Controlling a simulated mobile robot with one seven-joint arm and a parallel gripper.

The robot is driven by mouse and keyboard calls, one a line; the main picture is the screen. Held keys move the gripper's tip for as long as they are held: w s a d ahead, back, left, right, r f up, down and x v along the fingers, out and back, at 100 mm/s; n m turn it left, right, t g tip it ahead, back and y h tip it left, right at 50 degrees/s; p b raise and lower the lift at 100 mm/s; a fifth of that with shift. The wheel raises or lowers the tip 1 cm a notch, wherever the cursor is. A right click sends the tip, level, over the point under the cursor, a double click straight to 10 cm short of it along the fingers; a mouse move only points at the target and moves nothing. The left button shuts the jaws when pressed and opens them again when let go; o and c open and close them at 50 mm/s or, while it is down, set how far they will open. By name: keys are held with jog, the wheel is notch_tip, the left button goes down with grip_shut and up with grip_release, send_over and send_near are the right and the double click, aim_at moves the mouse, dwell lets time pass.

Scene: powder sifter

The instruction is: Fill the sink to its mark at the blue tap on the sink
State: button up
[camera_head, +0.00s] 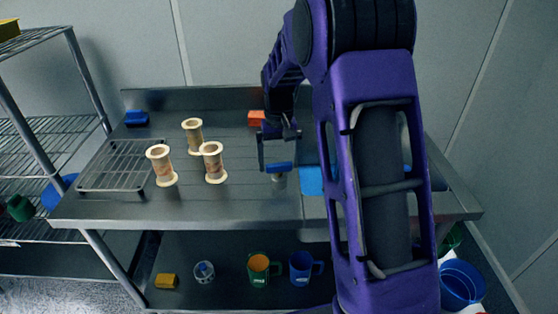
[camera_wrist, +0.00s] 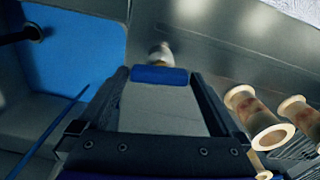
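The blue tap handle (camera_head: 279,167) sits on a short grey stem just left of the sink. In the wrist view the handle (camera_wrist: 160,75) lies between my fingertips. My gripper (camera_head: 278,162) points down over it with its fingers spread wide, one at each end of the handle; I cannot tell whether they touch it. The sink holds a flat blue area like water (camera_wrist: 75,48), also seen in the head view (camera_head: 311,181). A thin blue line (camera_wrist: 50,132) runs along the sink's side. A dark spout (camera_wrist: 22,33) reaches over the blue. My arm hides much of the sink.
Several cream spools (camera_head: 213,163) stand on the steel counter (camera_head: 235,207) left of the tap, by a wire rack (camera_head: 120,172). An orange block (camera_head: 256,118) and a blue block (camera_head: 136,118) lie at the back. Mugs (camera_head: 258,270) stand on the lower shelf.

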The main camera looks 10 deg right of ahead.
aim_at(279, 163)
notch_tip(279, 163, up, 18)
jog(key=p, duration=0.1)
jog(key=shift+f+p, duration=0.25)
jog(key=shift+p, duration=0.15)
